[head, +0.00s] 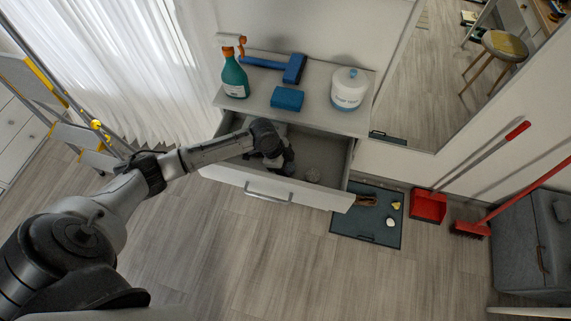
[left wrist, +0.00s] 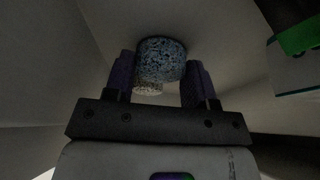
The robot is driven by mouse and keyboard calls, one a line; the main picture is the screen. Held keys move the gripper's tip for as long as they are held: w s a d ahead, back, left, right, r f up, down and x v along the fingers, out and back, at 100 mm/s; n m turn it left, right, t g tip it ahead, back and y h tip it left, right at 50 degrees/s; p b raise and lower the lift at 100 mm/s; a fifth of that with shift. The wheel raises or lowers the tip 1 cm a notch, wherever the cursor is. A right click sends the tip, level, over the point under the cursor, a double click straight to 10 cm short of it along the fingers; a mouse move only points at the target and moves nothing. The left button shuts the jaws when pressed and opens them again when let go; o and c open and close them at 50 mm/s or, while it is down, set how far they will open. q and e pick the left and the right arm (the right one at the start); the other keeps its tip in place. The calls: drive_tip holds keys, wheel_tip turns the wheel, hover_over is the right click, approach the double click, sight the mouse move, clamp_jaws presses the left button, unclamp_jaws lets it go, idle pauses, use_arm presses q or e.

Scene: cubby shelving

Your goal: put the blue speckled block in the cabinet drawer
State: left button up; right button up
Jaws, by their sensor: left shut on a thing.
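The cabinet drawer (head: 225,175) is pulled open below the cabinet top. My left gripper (head: 279,160) is down inside the drawer opening, reaching in from the left. In the left wrist view my left gripper (left wrist: 160,80) is shut on the blue speckled block (left wrist: 162,57), which sits between its two purple-padded fingers. In the head view the block is hidden by my gripper and wrist. I cannot tell whether the block touches the drawer floor. My right gripper is in neither view.
On the cabinet top stand a spray bottle (head: 235,78), a blue sponge (head: 287,98), a blue brush (head: 292,68) and a white tub (head: 349,89). A dark mat (head: 345,222) lies right of the drawer.

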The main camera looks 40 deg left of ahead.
use_arm(q)
drive_tip(key=shift+f, duration=0.1)
drive_tip(key=o, duration=0.6)
drive_tip(key=shift+c, duration=0.2)
drive_tip(key=o, duration=0.4)
drive_tip(key=shift+p+v, duration=1.55)
drive_tip(key=shift+v, duration=4.55)
